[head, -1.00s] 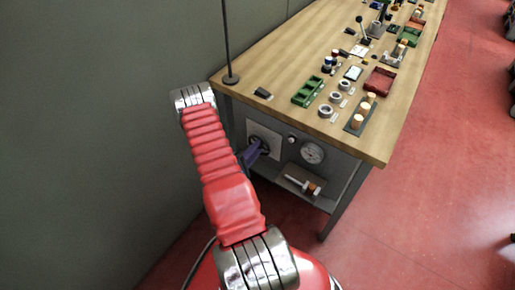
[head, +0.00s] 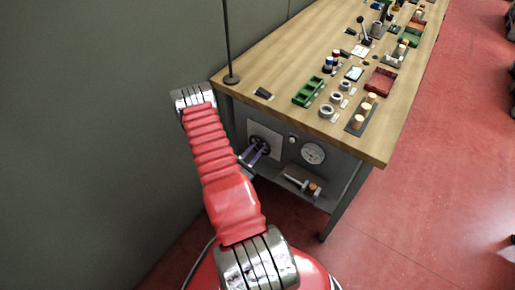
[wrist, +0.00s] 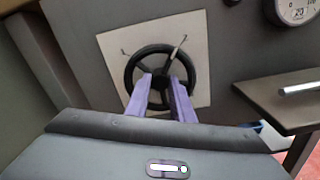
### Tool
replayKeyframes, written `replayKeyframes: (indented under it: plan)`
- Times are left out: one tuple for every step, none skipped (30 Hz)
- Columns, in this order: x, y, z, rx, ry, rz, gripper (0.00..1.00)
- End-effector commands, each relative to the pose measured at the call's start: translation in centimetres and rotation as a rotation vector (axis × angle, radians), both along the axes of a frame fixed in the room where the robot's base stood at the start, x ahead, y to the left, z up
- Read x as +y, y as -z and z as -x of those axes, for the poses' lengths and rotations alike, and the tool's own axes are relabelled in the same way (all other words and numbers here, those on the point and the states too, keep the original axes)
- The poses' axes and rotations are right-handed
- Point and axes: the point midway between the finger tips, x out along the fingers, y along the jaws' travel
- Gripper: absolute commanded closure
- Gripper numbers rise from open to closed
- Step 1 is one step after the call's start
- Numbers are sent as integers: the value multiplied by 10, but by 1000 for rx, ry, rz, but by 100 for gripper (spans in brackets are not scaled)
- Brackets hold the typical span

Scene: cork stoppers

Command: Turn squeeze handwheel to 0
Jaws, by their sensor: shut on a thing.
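The squeeze handwheel (wrist: 134,63) is a black spoked wheel on a pale square plate (wrist: 195,35) on the bench's front panel. It also shows in the head view (head: 266,140), partly covered by my gripper. My gripper (wrist: 163,78) reaches the wheel with its two purple fingers. The fingertips lie over the lower middle of the wheel and are shut on part of it; exactly which part is hard to see. A light pointer-like spoke (wrist: 178,46) stands at the wheel's upper right. A small mark shows on the plate at the upper left. No number is readable there.
A round dial gauge (head: 312,153) sits right of the wheel. A low shelf (head: 325,203) below it holds a pale tool and a cork. The wooden bench top (head: 300,60) carries trays, rings and corks. A grey wall stands close on the left.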

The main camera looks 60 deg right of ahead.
Motion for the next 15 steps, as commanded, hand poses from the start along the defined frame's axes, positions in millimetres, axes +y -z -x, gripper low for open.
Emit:
replayKeyframes:
  plan:
    - [1,4,1,43,-2,-17,100]
    - [1,4,1,72,-1,-22,100]
    - [1,4,1,108,-1,-27,100]
    - [1,4,1,137,-1,-32,100]
    - [1,4,1,165,-1,-36,100]
    - [1,4,1,202,-1,-42,100]
    - [1,4,1,231,-1,-47,100]
    - [1,4,1,258,-1,-50,100]
    - [1,4,1,296,-1,-56,100]
    - [1,4,1,325,-1,-61,100]
    - [1,3,1,352,-1,-65,100]
    - [1,3,1,390,-1,-71,100]
    - [1,3,1,417,-1,-75,100]
    - [1,3,1,446,-1,-80,100]
    - [1,3,1,483,0,-86,100]
